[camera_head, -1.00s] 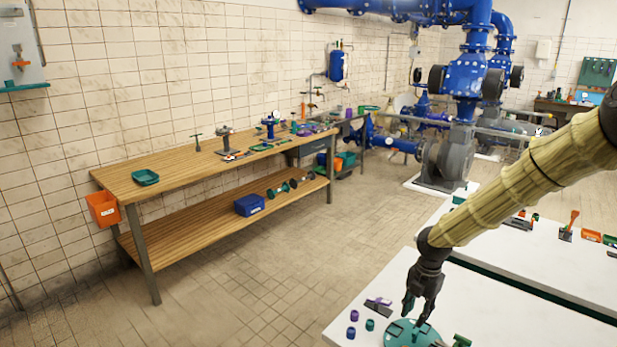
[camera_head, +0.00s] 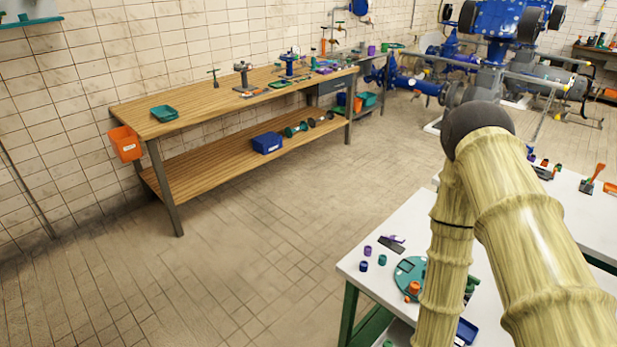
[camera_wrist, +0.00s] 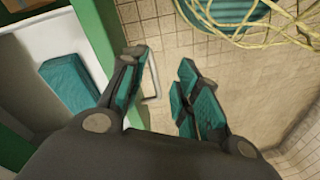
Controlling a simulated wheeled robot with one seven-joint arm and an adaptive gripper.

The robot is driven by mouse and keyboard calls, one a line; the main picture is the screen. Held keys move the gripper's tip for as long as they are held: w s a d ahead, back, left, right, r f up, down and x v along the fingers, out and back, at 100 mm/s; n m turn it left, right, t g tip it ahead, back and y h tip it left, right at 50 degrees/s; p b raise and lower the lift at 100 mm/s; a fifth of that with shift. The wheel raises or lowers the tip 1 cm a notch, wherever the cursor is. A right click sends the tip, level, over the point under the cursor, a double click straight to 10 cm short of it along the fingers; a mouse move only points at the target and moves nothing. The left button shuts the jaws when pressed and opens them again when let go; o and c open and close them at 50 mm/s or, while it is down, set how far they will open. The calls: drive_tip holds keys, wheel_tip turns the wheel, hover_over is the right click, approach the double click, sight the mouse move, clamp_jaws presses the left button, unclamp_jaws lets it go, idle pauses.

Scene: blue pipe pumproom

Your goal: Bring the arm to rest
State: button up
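My arm is folded in front of the head camera, its thick links covering the right part of that view. My gripper is hidden in the head view.
A white table (camera_head: 395,222) carries a teal round plate (camera_head: 404,269) and small coloured parts, partly behind my arm. A wooden workbench (camera_head: 215,105) stands along the left wall. Open floor (camera_head: 255,245) lies between. The wrist view shows a blue-teal box (camera_wrist: 70,82) at left.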

drive_tip(key=s+d+m+h, duration=0.1)
drive_tip(key=s+d+m, duration=0.1)
drive_tip(key=s+m, duration=0.35)
drive_tip(key=shift+n, duration=0.65)
drive_tip(key=f+b, duration=0.1)
drive_tip(key=s+f+b, duration=0.1)
drive_tip(key=f+b, duration=0.3)
drive_tip(key=shift+s+f, duration=0.25)
drive_tip(key=shift+s, duration=0.05)
